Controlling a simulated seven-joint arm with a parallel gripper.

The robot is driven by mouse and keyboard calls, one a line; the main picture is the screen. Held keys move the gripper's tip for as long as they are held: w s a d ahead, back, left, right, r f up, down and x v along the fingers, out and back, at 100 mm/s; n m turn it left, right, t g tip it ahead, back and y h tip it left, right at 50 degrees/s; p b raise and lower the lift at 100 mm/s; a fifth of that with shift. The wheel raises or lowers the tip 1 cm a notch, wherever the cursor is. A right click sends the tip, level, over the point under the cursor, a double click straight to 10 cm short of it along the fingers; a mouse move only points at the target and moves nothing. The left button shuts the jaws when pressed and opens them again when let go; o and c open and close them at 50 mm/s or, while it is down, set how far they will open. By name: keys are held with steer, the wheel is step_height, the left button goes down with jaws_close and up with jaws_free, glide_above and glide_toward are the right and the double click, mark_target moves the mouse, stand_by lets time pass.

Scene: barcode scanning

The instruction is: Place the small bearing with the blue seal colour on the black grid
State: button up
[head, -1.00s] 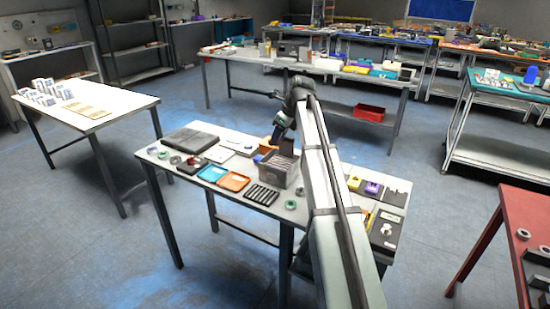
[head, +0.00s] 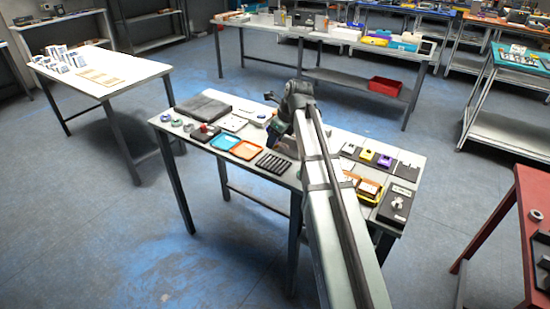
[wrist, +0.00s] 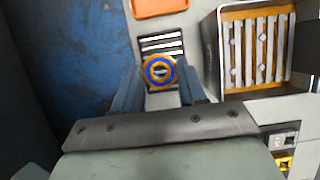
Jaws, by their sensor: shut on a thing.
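My gripper (wrist: 160,75) is shut on a small bearing with a blue seal and a gold-coloured outer ring (wrist: 160,64). In the wrist view the bearing covers the near part of the black grid (wrist: 149,43), whose light slots show beyond it. I cannot tell how high the bearing is above the grid or table. In the head view the black grid (head: 273,164) lies near the table's front edge, just left of my arm. My fingertips and the held bearing are hidden there.
An orange tray (head: 246,150) and a blue tray (head: 224,142) lie left of the grid. A grey-walled box with slats (wrist: 221,55) stands close on the right in the wrist view. Several small rings (head: 177,123) sit at the table's left end.

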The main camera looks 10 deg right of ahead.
mark_target(272, 162)
steer(key=shift+f, duration=3.7)
steer(key=shift+f, duration=0.15)
steer(key=o, duration=1.2)
steer(key=shift+c, duration=0.2)
steer(key=v, duration=1.2)
